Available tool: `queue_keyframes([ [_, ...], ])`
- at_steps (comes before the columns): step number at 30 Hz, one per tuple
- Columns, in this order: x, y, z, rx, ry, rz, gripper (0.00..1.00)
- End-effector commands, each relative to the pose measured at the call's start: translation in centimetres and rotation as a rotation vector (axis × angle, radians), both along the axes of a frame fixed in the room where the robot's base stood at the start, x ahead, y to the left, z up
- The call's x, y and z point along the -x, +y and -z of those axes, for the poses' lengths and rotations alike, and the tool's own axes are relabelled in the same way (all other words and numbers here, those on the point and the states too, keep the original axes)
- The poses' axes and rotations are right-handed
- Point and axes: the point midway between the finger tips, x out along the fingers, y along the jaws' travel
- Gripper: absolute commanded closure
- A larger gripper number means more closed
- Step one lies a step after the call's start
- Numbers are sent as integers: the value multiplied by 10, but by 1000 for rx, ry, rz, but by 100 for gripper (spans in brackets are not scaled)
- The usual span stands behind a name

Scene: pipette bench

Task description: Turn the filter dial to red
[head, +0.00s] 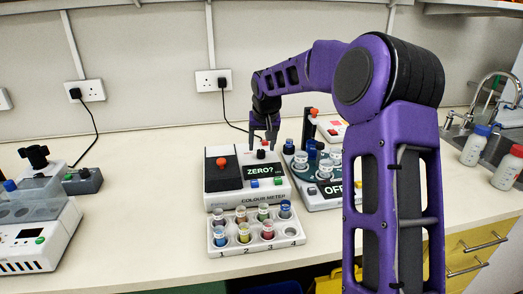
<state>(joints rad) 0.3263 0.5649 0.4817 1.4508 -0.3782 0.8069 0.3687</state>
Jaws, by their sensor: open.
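The white colour meter (247,194) stands on the bench, its display reading "ZERO?". A small dark knob, seemingly the filter dial (262,154), sits on its top rear right part. My gripper (263,142) points down just above that knob, open, with a finger to either side. I cannot tell whether the fingers touch it. The dial's pointer and colour marks are too small to read. A dark lid with a red-orange knob (222,161) is on the meter's left. Green and blue buttons are below the display.
A rack (247,250) with several coloured vials stands in front of the meter. A device reading "OFF" (330,190) stands close to its right, partly behind my arm. Other instruments (37,240) stand at left. Bottles (475,145) and a sink are at right.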

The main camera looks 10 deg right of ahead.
Motion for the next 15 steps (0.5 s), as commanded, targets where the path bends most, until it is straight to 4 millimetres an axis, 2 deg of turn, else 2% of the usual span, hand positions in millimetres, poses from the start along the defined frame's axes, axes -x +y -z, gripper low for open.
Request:
queue_keyframes([
  [1,-3,0,8,-1,2,0,36],
  [6,-8,0,19,0,1,0,36],
  [15,-9,0,21,0,0,0,36],
])
